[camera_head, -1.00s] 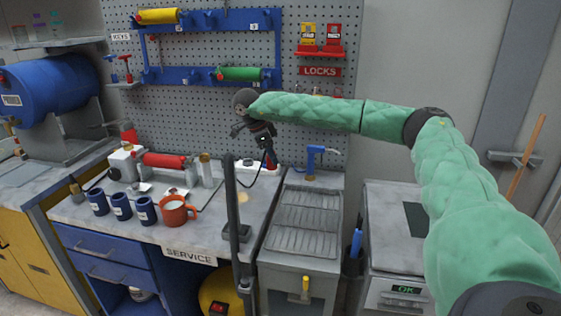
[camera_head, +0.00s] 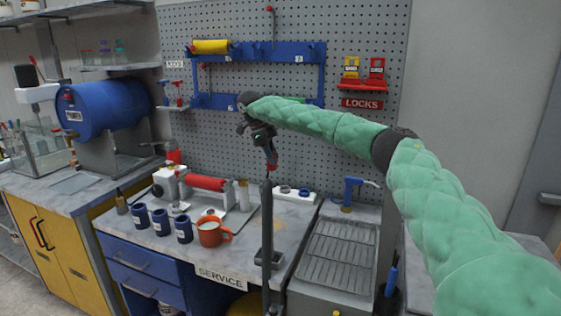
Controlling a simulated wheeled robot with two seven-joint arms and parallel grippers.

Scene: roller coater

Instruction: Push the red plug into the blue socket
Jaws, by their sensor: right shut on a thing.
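My right gripper (camera_head: 268,148) reaches in from the right on its green-sleeved arm. It points down and is shut on the red plug (camera_head: 271,162), which shows as a small red piece between the fingers. The plug is in the air above the service counter and appears just above the top of a dark post. My left gripper is out of view.
The dark upright post (camera_head: 267,235) stands before the service counter (camera_head: 150,228). On the counter are a red roller (camera_head: 205,183), several dark blue cups (camera_head: 161,220) and an orange mug (camera_head: 210,232). A blue-handled tool (camera_head: 352,188) stands at right. Tool racks hang on the pegboard (camera_head: 225,135).

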